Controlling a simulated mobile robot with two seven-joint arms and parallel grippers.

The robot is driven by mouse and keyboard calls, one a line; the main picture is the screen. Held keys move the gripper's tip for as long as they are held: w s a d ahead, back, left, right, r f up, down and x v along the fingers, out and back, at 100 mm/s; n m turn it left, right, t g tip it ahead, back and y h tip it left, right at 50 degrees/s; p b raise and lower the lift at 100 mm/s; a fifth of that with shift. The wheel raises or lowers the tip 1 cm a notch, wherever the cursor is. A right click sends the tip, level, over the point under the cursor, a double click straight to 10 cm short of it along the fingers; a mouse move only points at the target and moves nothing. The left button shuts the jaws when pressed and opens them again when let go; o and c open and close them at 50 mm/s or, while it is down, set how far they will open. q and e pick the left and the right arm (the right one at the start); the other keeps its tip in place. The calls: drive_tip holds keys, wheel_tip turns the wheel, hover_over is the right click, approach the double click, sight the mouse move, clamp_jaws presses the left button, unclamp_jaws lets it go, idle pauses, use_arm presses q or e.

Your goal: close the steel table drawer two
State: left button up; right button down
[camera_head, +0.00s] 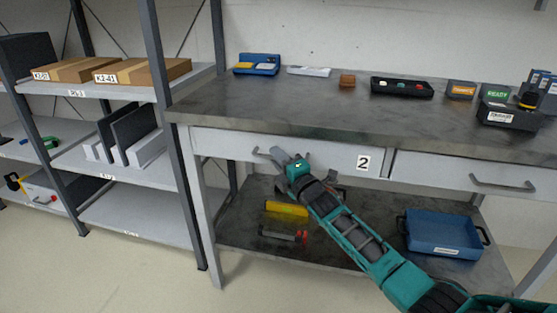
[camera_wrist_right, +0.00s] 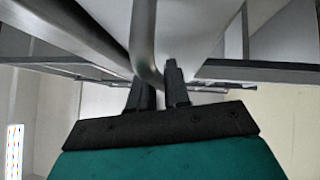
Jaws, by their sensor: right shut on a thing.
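The steel table (camera_head: 330,118) stands in the middle and right of the head view. Its left drawer (camera_head: 225,145) has a pale front with a label "2" (camera_head: 363,162). I cannot tell from this angle how far the drawer stands out. My right gripper (camera_head: 283,161) is at the grey bar handle (camera_head: 262,152) of drawer two and partly hides it. In the right wrist view the black fingers of my right gripper (camera_wrist_right: 158,88) are shut on the handle (camera_wrist_right: 144,40). My left gripper is not in view.
A second drawer (camera_head: 440,170) with its own handle is at the right. Small bins and boxes line the tabletop's back. A blue crate (camera_head: 444,232) and a yellow item (camera_head: 287,208) lie on the lower shelf. Shelving (camera_head: 120,170) stands left; floor in front is clear.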

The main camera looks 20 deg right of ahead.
drive_tip(key=c, duration=1.2)
unclamp_jaws()
drive_tip(key=shift+w+d+r, duration=0.15)
drive_tip(key=shift+d+r, duration=0.05)
drive_tip(key=shift+f, duration=0.1)
drive_tip(key=shift+f, duration=0.1)
drive_tip(key=shift+f, duration=0.1)
drive_tip(key=shift+r+p+v, duration=0.15)
drive_tip(key=shift+p+v, duration=0.65)
drive_tip(key=shift+v, duration=2.4)
drive_tip(key=shift+r+p+v, duration=0.15)
drive_tip(key=shift+p+v, duration=0.65)
drive_tip(key=shift+v, duration=2.45)
